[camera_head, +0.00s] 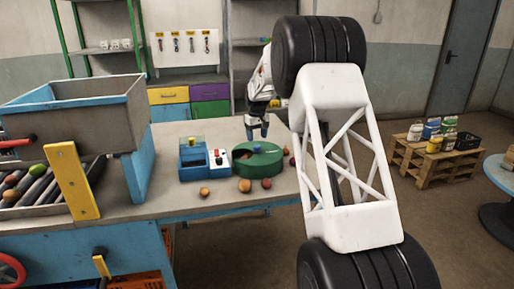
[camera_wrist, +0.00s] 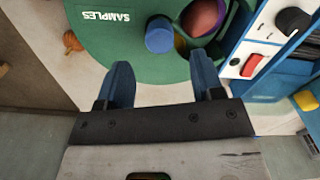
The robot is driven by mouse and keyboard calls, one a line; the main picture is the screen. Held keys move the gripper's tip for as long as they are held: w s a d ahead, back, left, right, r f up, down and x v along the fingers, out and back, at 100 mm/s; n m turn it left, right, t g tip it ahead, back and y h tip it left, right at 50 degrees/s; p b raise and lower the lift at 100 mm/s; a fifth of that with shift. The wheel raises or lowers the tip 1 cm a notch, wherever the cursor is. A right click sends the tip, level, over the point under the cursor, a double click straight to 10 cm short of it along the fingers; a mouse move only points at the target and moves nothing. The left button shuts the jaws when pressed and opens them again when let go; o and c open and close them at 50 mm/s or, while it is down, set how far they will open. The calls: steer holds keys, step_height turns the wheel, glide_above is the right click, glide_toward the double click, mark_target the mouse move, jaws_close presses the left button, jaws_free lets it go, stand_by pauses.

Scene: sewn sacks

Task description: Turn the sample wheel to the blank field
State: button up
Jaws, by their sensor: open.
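The sample wheel is a round green drum (camera_head: 265,169) on the grey bench, with a blue knob standing up from its top. In the wrist view its green top (camera_wrist: 110,45) carries a white "SAMPLES" label. The blue knob (camera_wrist: 160,36) stands beside an opening that shows a dark red ball (camera_wrist: 202,16) and a yellow patch. I cannot make out a blank field. My gripper (camera_head: 257,130) is above the wheel, pointing down. In the wrist view my gripper (camera_wrist: 163,72) has its blue fingers apart and nothing between them; the knob lies just beyond the fingertips.
A blue box (camera_head: 192,162) and a white panel with a red switch (camera_wrist: 251,65) stand beside the wheel. Several loose round fruits or vegetables, including one orange-brown (camera_head: 244,185), lie around it. A grey bin (camera_head: 75,118) stands at the left. The bench front between is mostly clear.

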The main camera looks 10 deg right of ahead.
mark_target(257, 146)
steer(key=shift+f, duration=2.85)
steer(key=shift+c, duration=0.2)
jaws_close()
